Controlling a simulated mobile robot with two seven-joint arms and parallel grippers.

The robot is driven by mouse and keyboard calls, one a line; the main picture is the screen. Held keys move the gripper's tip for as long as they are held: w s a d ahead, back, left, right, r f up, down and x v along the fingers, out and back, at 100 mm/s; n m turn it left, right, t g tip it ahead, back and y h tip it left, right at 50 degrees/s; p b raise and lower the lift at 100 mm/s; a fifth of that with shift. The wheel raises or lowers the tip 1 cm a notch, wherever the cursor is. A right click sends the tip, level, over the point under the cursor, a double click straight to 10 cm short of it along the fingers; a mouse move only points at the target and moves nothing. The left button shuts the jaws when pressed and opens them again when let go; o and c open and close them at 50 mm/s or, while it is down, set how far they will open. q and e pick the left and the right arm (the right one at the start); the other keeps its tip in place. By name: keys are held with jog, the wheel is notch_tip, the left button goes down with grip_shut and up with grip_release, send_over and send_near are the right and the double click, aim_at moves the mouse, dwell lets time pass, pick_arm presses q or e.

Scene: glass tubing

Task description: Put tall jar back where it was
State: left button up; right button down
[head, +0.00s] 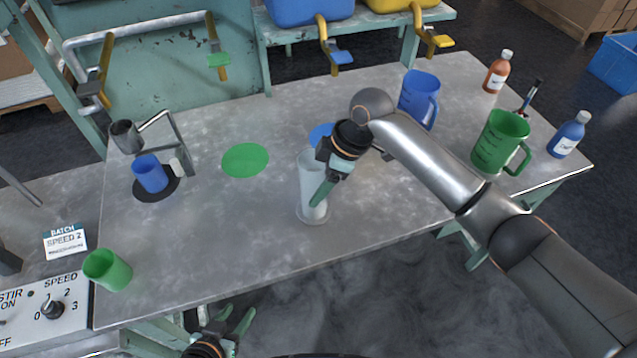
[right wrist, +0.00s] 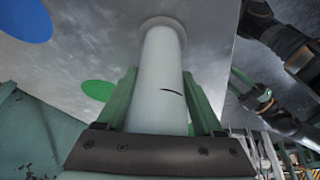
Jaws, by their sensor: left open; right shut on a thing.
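The tall jar (head: 311,172) is a pale, translucent cylinder with a wider foot, standing upright near the middle of the table (head: 235,230). My right gripper (head: 318,188) is shut around its body from the upper right. The right wrist view shows the jar (right wrist: 162,80) between the green fingers (right wrist: 155,103), with a short dark mark on its side. Its foot is at or very close to the tabletop; I cannot tell if it touches. My left gripper (head: 232,322) is open and empty in front of the table's near edge.
A green disc (head: 245,160) and a partly hidden blue disc (head: 319,133) lie behind the jar. A blue cup (head: 150,174) stands at left, a green cup (head: 107,270) front left. Blue (head: 420,95) and green (head: 500,142) jugs and bottles (head: 497,72) stand right.

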jog(key=shift+f, duration=0.25)
jog(key=shift+f, duration=0.2)
grip_release()
jog(key=v, duration=1.2)
jog(key=shift+r, duration=0.2)
